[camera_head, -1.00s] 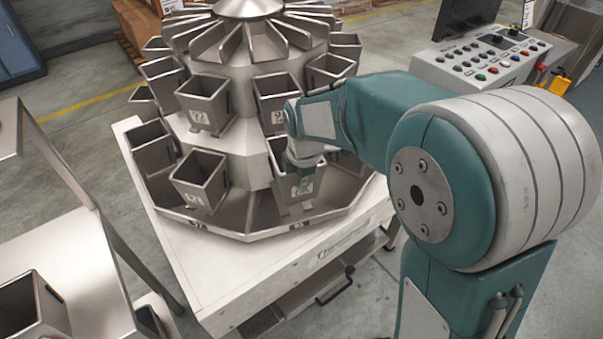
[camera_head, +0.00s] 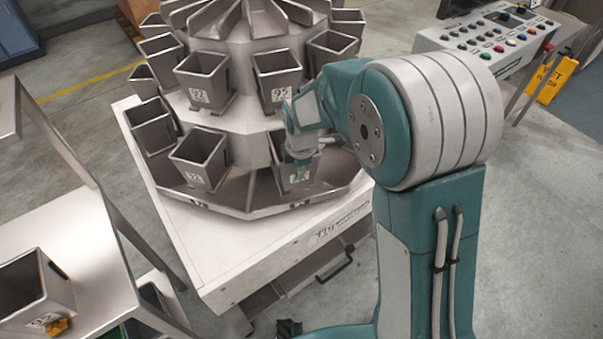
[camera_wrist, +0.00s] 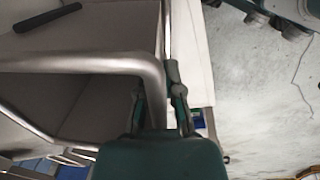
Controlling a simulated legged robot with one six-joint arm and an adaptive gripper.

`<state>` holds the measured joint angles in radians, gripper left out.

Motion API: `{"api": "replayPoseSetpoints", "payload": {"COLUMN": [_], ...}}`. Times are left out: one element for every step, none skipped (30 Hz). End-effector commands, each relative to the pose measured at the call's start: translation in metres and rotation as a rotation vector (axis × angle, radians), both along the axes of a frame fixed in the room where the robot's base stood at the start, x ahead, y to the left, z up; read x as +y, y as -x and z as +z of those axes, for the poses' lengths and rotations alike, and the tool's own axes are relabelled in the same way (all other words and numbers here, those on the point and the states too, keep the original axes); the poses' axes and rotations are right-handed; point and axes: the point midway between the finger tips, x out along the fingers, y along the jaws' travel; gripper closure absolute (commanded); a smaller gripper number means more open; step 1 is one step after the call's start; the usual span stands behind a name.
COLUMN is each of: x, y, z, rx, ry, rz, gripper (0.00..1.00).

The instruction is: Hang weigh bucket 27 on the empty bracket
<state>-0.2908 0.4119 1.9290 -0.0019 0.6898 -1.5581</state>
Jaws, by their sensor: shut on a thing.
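My gripper (camera_head: 299,157) is at the right of the weigher's lower ring, at a grey metal weigh bucket (camera_head: 300,179) with a small pale label that I cannot read clearly. In the wrist view, my gripper (camera_wrist: 160,98) has its two fingers on either side of a bent metal edge (camera_wrist: 105,61), which seems to be part of this bucket. It is shut on it. The weigher (camera_head: 240,143) carries several other buckets, including an upper one marked 95 (camera_head: 278,80). I cannot make out the empty bracket; the bucket and arm cover that part of the ring.
A metal stand (camera_head: 60,235) at left bears a bucket (camera_head: 28,290) with an orange item (camera_head: 56,326) by it. The weigher's white base (camera_head: 260,265) has a black handle (camera_head: 336,272). A button console (camera_head: 490,40) and yellow sign (camera_head: 553,78) stand at right.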

Motion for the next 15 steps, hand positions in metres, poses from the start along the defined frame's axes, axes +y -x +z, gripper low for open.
{"api": "replayPoseSetpoints", "payload": {"x": [0.002, 0.003, 0.004, 0.005, 0.006, 0.007, 0.007, 0.007, 0.007, 0.007, 0.006, 0.007, 0.007, 0.006, 0.006], "y": [-0.006, -0.008, -0.012, -0.015, -0.018, -0.022, -0.022, -0.021, -0.021, -0.021, -0.021, -0.021, -0.021, -0.021, -0.021], "z": [0.001, 0.001, 0.001, 0.001, 0.001, 0.001, -0.001, -0.005, -0.009, -0.011, -0.013, -0.016, -0.017, -0.019, -0.021], "rx": [-0.003, -0.002, -0.002, -0.002, -0.002, -0.004, -0.001, 0.001, 0.001, 0.001, 0.0, -0.001, -0.002, -0.001, -0.001], "ry": [-0.001, -0.001, 0.0, 0.0, 0.0, -0.001, 0.0, 0.0, 0.0, 0.0, 0.0, 0.0, 0.0, 0.0, 0.0], "rz": [0.0, 0.0, 0.001, 0.001, 0.001, 0.001, 0.001, 0.001, 0.001, 0.001, 0.001, 0.001, 0.001, 0.001, 0.001], "gripper": [1.0, 1.0, 1.0, 1.0, 1.0, 1.0, 1.0, 1.0, 1.0, 1.0, 1.0, 1.0, 1.0, 1.0, 1.0]}}
